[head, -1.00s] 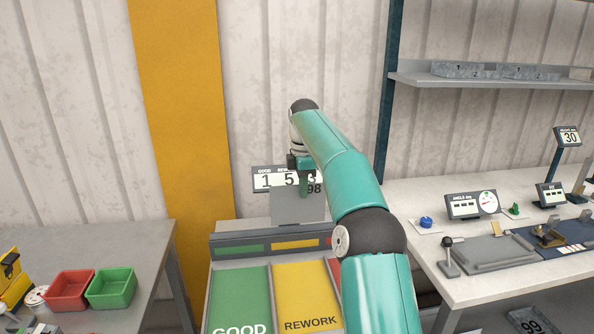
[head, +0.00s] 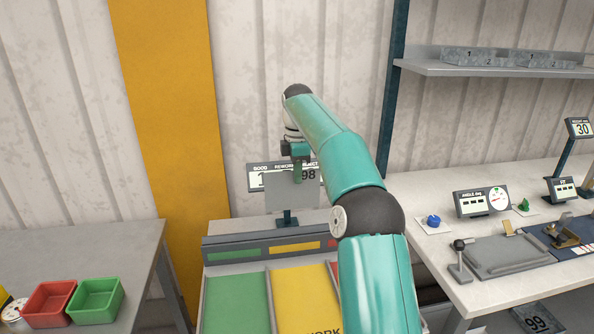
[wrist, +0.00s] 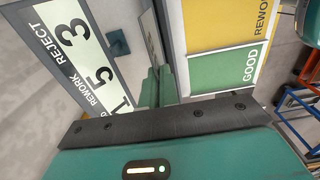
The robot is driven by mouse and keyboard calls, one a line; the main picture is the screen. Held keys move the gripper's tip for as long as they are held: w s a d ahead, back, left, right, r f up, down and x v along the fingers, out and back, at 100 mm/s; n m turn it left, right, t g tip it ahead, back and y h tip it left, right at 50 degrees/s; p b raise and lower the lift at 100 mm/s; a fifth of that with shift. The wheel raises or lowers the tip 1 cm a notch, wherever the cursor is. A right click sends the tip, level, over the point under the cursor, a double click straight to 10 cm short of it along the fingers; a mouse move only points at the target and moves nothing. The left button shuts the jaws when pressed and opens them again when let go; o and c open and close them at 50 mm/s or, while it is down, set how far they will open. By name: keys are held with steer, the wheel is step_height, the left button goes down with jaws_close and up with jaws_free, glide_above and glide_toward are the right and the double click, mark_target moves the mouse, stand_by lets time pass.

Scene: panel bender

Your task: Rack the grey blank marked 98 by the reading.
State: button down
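My gripper (head: 298,172) is shut on the upper edge of the grey blank (head: 285,192), marked 98 at its upper right. The blank hangs upright in the air in front of the counter sign (head: 254,172) and hides much of its digits in the head view. In the wrist view the fingers (wrist: 157,85) grip the blank (wrist: 153,30), seen nearly edge-on. That view shows the sign (wrist: 75,35) with 1, 5 and 3. Below stands the rack, with a green GOOD bay (head: 236,303) and a yellow REWORK bay (head: 300,290); the red REJECT bay is mostly behind my arm.
On the right bench stand an ANGLE deg display (head: 472,204) with dashes and a dial, a display reading 30 (head: 581,128), and a grey fixture (head: 505,257). Red (head: 48,302) and green (head: 96,300) bins sit on the left table. A shelf (head: 490,68) hangs at upper right.

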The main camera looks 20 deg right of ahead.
mark_target(293, 191)
step_height(293, 191, down, 14)
steer(key=shift+s+r, duration=0.2)
steer(key=shift+r, duration=0.05)
stand_by(0.6)
steer(key=shift+f, duration=1.45)
stand_by(0.6)
steer(key=c, duration=1.6)
jaws_free()
step_height(293, 191, up, 14)
steer(key=shift+f, duration=0.15)
